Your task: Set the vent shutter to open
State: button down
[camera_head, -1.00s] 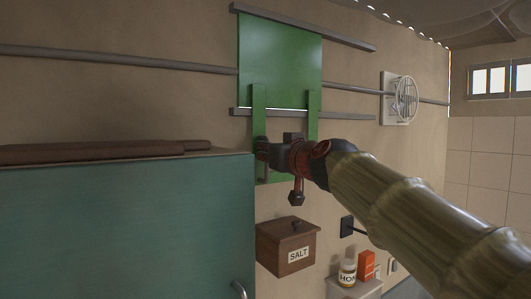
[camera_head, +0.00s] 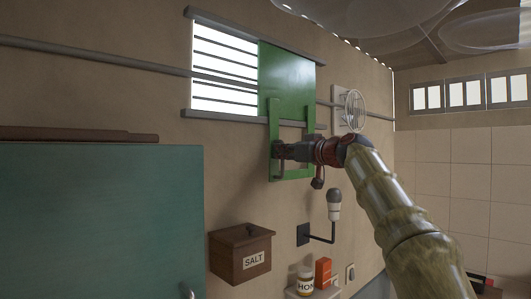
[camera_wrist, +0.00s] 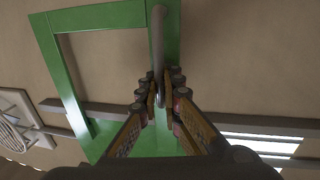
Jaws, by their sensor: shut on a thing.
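The vent shutter is a green panel (camera_head: 285,78) between two grey rails on the wall, with a green frame (camera_head: 292,175) hanging below it. It stands at the right of the rails. The slatted vent (camera_head: 222,70) to its left is bright and uncovered. My gripper (camera_head: 281,152) is at the left bar of the hanging frame. In the wrist view my gripper (camera_wrist: 162,88) is shut on a grey handle (camera_wrist: 158,35) on the green frame (camera_wrist: 88,18). The fingers hide part of the handle.
A white round fan-like fixture (camera_head: 352,110) is on the wall right of the shutter. A teal cabinet (camera_head: 90,225) fills the lower left. A salt box (camera_head: 240,253), a wall lamp (camera_head: 334,205) and a honey jar (camera_head: 305,282) are below.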

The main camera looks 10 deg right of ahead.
jog(key=shift+w+d+f, duration=0.1)
jog(key=shift+w+d, duration=0.6)
jog(key=shift+d, duration=0.35)
jog(key=c, duration=2.3)
grip_release()
jog(key=shift+s, duration=0.1)
jog(key=v, duration=1.2)
